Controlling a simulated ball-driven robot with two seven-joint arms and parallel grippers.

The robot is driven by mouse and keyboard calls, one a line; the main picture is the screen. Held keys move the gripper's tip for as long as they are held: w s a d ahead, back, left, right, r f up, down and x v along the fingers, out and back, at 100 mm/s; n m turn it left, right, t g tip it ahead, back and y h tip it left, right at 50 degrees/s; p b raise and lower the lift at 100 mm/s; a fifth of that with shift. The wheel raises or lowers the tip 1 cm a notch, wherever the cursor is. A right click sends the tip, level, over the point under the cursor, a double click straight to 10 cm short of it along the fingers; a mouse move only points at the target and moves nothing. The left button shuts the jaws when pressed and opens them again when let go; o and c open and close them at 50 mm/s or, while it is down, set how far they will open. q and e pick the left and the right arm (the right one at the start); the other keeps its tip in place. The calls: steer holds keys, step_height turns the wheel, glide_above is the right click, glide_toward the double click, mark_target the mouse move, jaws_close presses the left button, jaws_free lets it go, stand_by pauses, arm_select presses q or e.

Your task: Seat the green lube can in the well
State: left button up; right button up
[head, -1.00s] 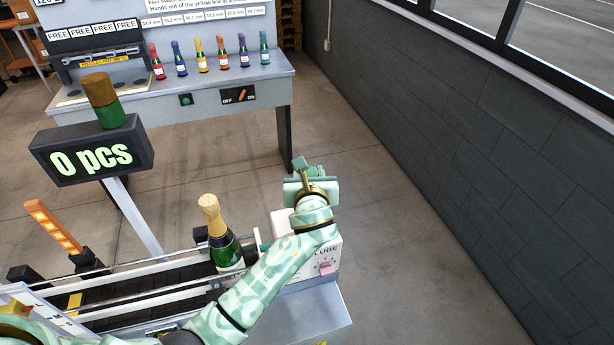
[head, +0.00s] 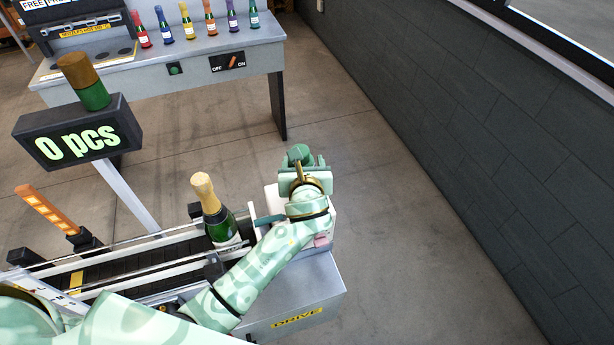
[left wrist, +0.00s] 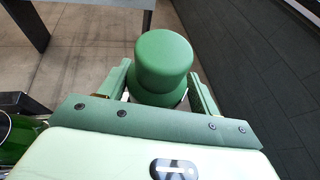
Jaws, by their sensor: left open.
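The green lube can (left wrist: 165,62) is a round can with a narrower domed top. In the left wrist view it stands between the two fingers of my left gripper (left wrist: 163,88). The fingers are open, one on each side of it; I cannot tell whether either touches. In the head view the can (head: 298,153) shows just beyond my left gripper (head: 303,170), above the white box (head: 270,198) at the conveyor's end. The can's lower part is hidden by the gripper. I cannot make out the well. My right gripper is not in view.
A green bottle with a cork-coloured top (head: 219,225) stands on the conveyor (head: 130,262), left of my left forearm. A counter sign (head: 75,140) reads "0 pcs". A grey bench (head: 190,75) with several coloured bottles stands behind. The floor on the right is clear.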

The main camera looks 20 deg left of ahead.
arm_select(q)
steer(key=p+v, duration=0.6)
steer(key=v, duration=0.7)
steer(key=shift+d, duration=0.3)
steer(key=shift+s, duration=0.1)
